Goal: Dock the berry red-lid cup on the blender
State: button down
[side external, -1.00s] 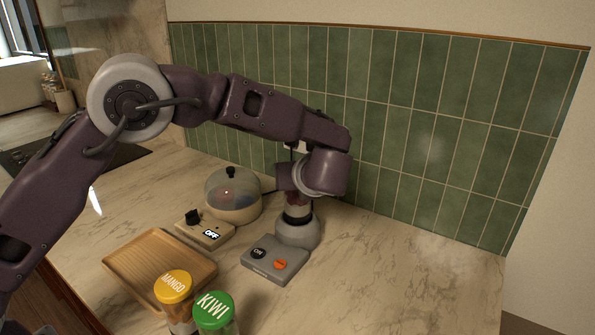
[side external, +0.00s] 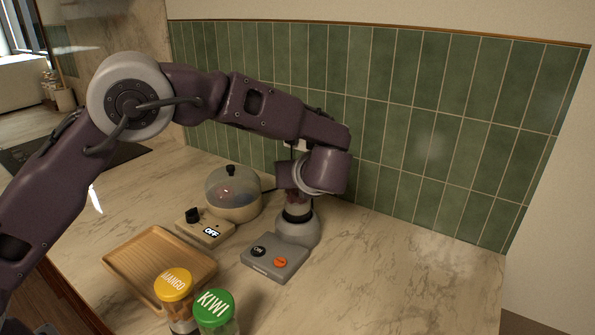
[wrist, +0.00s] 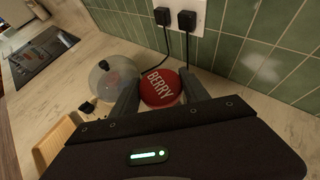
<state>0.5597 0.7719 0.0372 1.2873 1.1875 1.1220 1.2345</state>
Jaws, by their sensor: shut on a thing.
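The berry cup's red lid, lettered BERRY (wrist: 160,88), sits between the two fingers of my gripper (wrist: 160,92) in the wrist view. My gripper is shut on the cup. In the side external view the reddish cup (side external: 297,197) shows only as a small part below my wrist, upright over the blender base (side external: 298,232). The cup's dark lower end (side external: 297,213) meets the top of the grey base; whether it is locked cannot be told. The base has a control box (side external: 275,262) with a black ON button and an orange button.
A yellow-lid MANGO cup (side external: 174,285) and a green-lid KIWI cup (side external: 214,310) stand at the front. A wooden tray (side external: 150,250) lies left of the control box. A clear-domed cooker (side external: 232,195) with an OFF switch box (side external: 205,229) stands behind. The right counter is clear.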

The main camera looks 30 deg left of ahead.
jog(key=shift+f, duration=0.5)
jog(key=c, duration=0.8)
grip_release()
jog(key=shift+c, duration=0.2)
jog(key=v, duration=1.1)
jog(key=shift+f, duration=0.1)
